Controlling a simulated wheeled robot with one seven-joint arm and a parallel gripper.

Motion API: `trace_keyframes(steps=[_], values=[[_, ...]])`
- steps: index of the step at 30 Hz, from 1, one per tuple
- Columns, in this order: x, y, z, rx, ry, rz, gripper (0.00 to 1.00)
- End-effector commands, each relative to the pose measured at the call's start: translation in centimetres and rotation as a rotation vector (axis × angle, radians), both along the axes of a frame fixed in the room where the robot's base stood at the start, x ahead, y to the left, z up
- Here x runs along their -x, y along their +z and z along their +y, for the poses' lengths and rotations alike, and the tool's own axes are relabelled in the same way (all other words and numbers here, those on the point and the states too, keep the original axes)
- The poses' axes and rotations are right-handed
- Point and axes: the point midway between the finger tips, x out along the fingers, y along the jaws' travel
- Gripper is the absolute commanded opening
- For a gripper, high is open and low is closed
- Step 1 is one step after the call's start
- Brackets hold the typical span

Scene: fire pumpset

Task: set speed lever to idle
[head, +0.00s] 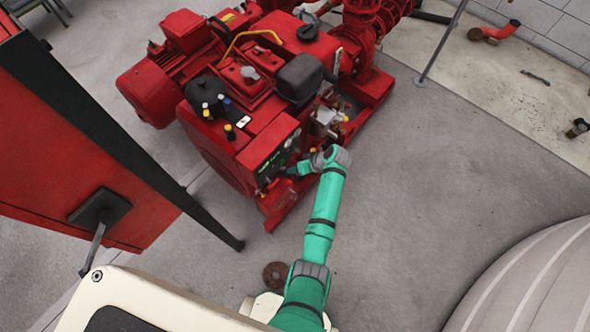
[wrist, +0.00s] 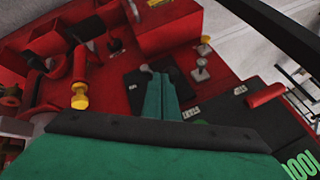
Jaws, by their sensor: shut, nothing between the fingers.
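The red pumpset (head: 250,85) has a dark control panel (head: 272,165) on its near end. My gripper (head: 291,170) is shut and empty, with its tips at or close to this panel; I cannot tell if they touch. In the wrist view my green fingers (wrist: 156,95) lie together over the dark panel plates (wrist: 222,88). A small grey lever or knob (wrist: 201,70) stands just right of the fingertips, apart from them. A red cylinder-shaped handle (wrist: 265,95) sticks up further right. Which of these is the speed lever I cannot tell.
Yellow-capped fittings (wrist: 80,97) and red pipework stand left of the fingers in the wrist view. A red cabinet (head: 75,150) with a black edge rises at the left. A rusty disc (head: 276,274) lies on the floor. Open floor (head: 430,200) lies right of my arm.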

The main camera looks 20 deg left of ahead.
Motion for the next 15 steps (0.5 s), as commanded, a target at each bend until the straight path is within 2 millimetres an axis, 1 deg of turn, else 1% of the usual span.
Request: trace_keyframes(steps=[4, 15], values=[[1.2, -0.3, 0.7, -0.001, 0.001, 0.002, 0.00], [1.7, -0.5, 1.3, -0.001, 0.011, 0.009, 0.00]])
